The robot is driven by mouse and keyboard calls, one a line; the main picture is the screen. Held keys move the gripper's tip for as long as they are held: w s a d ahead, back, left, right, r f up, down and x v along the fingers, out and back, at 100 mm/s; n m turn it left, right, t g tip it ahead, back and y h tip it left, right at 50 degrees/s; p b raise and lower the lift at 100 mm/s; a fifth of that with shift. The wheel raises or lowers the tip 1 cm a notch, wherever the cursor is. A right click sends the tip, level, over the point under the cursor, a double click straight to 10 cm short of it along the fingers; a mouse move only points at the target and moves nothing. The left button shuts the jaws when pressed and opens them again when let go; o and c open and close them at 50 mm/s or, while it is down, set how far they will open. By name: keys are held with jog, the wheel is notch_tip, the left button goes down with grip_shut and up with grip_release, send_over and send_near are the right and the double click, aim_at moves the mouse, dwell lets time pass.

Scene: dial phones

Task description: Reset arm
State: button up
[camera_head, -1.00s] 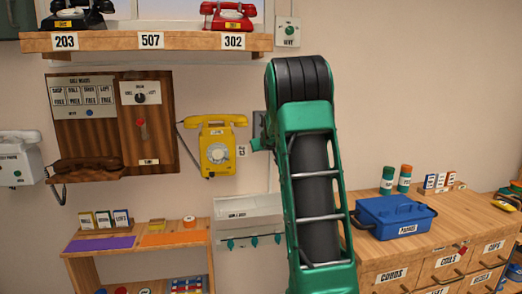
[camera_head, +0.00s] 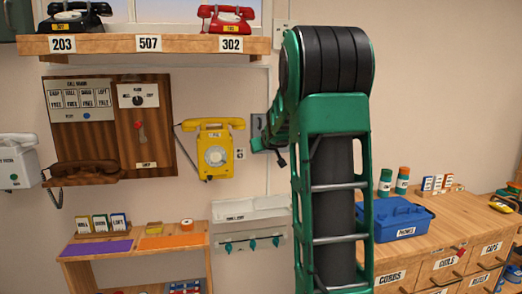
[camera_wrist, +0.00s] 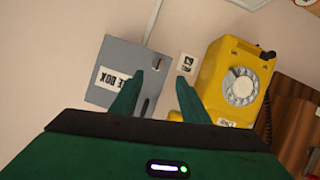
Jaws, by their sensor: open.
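My gripper (camera_wrist: 158,100) shows in the wrist view with its two green fingers apart and nothing between them. It faces the wall, with a grey box (camera_wrist: 125,72) behind the left finger and a yellow wall phone (camera_wrist: 215,80) to the right. In the head view my green arm stands large right of centre. The arm hides part of the wall, and the gripper's fingertips cannot be made out clearly there. The yellow phone (camera_head: 214,158) hangs on the wall left of the arm, handset on top. The grey box (camera_head: 258,124) shows partly beside the arm.
A shelf (camera_head: 150,44) holds a black phone (camera_head: 75,18) and a red phone (camera_head: 228,18). A wooden wall panel (camera_head: 115,125) is at left. A low shelf unit (camera_head: 135,245) stands below. A blue box (camera_head: 400,218) rests on the drawer cabinet (camera_head: 440,250) at right.

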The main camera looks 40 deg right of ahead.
dwell(0.3)
jog(key=s+a+f+g+y, duration=0.2)
jog(key=s+a+f, duration=0.3)
jog(key=s+a, duration=0.5)
jog(key=s+a+f+m+g+y, duration=0.1)
jog(key=s+a+f+g+y, duration=0.2)
jog(key=s+a, duration=0.7)
jog(key=s+a+f+g+y, duration=0.3)
jog(key=s+a+f+g, duration=0.3)
jog(key=s, duration=1.4)
jog(key=a+f, duration=0.3)
jog(key=a, duration=0.2)
jog(key=shift+s+m, duration=0.2)
jog(key=shift+m, duration=0.2)
jog(key=shift+f, duration=0.1)
jog(key=shift+w+f, duration=0.25)
jog(key=shift+w, duration=0.4)
